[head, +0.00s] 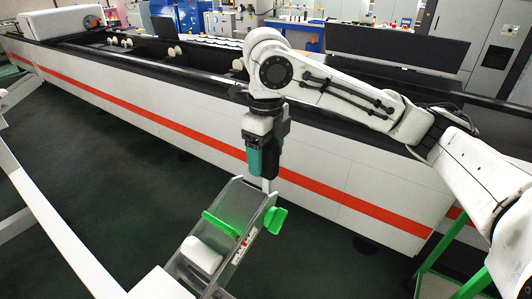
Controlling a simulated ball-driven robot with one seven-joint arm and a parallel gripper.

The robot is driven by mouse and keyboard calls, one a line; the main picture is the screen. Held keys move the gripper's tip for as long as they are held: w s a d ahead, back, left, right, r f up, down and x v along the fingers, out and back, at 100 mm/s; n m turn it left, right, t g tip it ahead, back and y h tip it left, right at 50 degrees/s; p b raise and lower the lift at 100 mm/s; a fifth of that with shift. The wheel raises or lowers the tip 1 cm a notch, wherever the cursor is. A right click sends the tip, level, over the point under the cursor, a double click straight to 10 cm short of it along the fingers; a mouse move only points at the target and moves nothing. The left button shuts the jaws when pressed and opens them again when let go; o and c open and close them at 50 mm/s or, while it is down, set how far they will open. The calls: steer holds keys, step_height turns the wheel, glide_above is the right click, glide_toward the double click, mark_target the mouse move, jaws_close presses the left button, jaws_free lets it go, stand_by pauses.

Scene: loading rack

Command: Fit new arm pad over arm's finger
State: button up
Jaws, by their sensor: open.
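My gripper (266,184) has a teal and black body and points straight down in the middle of the head view. It is above the upper end of a tilted white and clear rack piece (237,200). Its fingertips are small and partly hidden, and I see nothing held in them. A green block (274,220) sits at the right side of the rack piece, just below and right of my gripper. A green bar (220,224) lies across the left side. I cannot tell which green part is the new pad, or which part is the finger.
A long white machine with an orange stripe (130,105) and a black top edge runs behind my gripper. White rails (55,215) cross the left foreground. A green frame (440,248) stands at lower right. Dark green floor (120,150) is clear between the rails and machine.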

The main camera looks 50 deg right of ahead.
step_height(320, 180, up, 11)
steer(key=shift+f, duration=0.1)
stand_by(0.5)
